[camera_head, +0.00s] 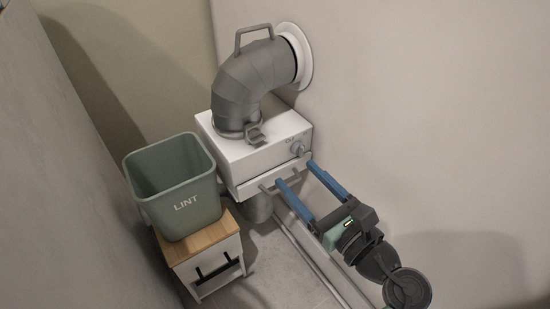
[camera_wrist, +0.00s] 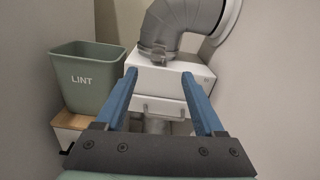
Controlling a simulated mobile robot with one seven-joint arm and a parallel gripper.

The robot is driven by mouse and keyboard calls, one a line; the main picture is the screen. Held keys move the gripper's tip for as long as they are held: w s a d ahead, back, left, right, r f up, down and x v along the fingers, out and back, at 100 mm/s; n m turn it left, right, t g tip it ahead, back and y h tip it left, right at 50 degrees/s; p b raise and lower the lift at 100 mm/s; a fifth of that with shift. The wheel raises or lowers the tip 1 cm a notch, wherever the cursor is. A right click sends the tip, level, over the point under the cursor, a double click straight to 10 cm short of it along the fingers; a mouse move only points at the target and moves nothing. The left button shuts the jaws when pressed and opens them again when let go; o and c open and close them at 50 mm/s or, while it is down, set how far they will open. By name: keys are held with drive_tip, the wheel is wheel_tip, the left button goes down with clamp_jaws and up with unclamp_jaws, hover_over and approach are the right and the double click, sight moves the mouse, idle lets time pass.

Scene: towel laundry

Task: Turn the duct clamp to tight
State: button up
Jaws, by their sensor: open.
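The duct clamp (camera_head: 256,136) is a small grey latch on the collar at the foot of the grey duct (camera_head: 242,85), on top of the white box. It also shows in the wrist view (camera_wrist: 158,54), beyond my fingers. I cannot tell from its look whether it is tight or loose. My gripper (camera_head: 295,175) is open and empty, its two blue fingers apart. The fingertips are in front of the white box (camera_head: 272,152), below and to the right of the clamp, apart from it. In the wrist view the gripper (camera_wrist: 158,75) points toward the box front.
A green LINT bin (camera_head: 178,190) stands on a wood-topped cabinet (camera_head: 205,240) left of the box. A second handle (camera_head: 254,36) tops the duct. Walls close in on both sides.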

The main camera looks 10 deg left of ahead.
sight(260, 141)
drive_tip(key=b+x, duration=0.1)
drive_tip(key=x, duration=0.2)
drive_tip(key=f+b+x, duration=0.1)
drive_tip(key=b+x, duration=0.1)
drive_tip(key=x, duration=0.2)
drive_tip(key=b+x, duration=0.2)
drive_tip(key=x, duration=0.2)
drive_tip(key=shift+a+f, duration=0.1)
drive_tip(key=shift+f, duration=0.15)
drive_tip(key=shift+b+x, duration=0.45)
drive_tip(key=shift+x, duration=0.4)
drive_tip(key=shift+r, duration=0.15)
clamp_jaws()
